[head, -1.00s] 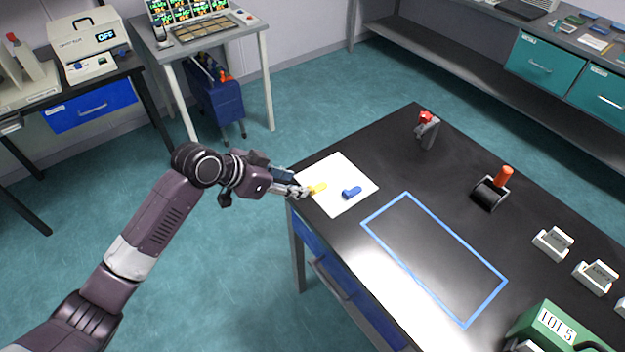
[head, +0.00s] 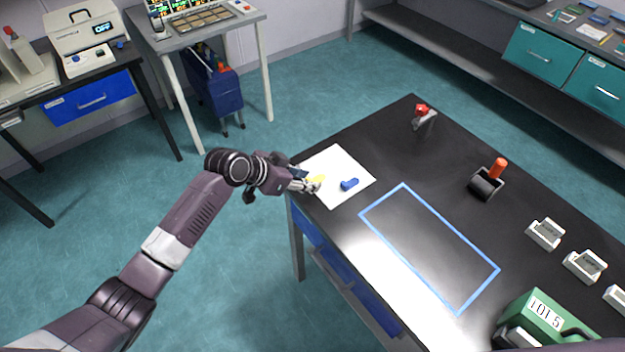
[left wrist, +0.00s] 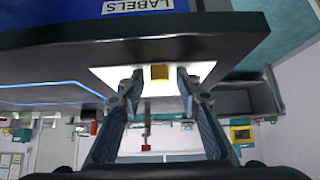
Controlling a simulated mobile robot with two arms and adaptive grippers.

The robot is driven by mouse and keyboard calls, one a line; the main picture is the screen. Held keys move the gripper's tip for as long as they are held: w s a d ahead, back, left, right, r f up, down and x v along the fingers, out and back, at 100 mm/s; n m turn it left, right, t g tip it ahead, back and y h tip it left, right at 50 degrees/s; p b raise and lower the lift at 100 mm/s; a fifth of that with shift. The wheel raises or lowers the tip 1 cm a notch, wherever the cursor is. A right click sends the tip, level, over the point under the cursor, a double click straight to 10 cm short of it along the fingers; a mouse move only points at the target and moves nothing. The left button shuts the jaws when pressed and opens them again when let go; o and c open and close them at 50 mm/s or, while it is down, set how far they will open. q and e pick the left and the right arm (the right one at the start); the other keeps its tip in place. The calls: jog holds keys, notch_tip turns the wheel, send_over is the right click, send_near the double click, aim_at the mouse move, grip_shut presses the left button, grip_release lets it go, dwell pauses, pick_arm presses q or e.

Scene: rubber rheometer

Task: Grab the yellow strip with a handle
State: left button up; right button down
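The yellow strip (head: 317,179) lies at the left part of a white sheet (head: 335,199) near the table's corner. In the head view my left gripper (head: 308,185) is right at the strip and partly covers it; its handle cannot be made out. In the left wrist view the picture is upside down, and my left gripper (left wrist: 158,82) is open. The yellow strip (left wrist: 160,73) shows between its fingertips, with a gap on each side. My right gripper is in neither view.
A blue piece (head: 349,184) lies on the sheet to the right of the strip. A blue outlined rectangle (head: 430,249) on the black table (head: 385,145) is empty. A roller with an orange handle (head: 488,180) and a red-topped tool (head: 423,117) stand farther off.

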pick_arm(q)
jog(key=c, duration=0.6)
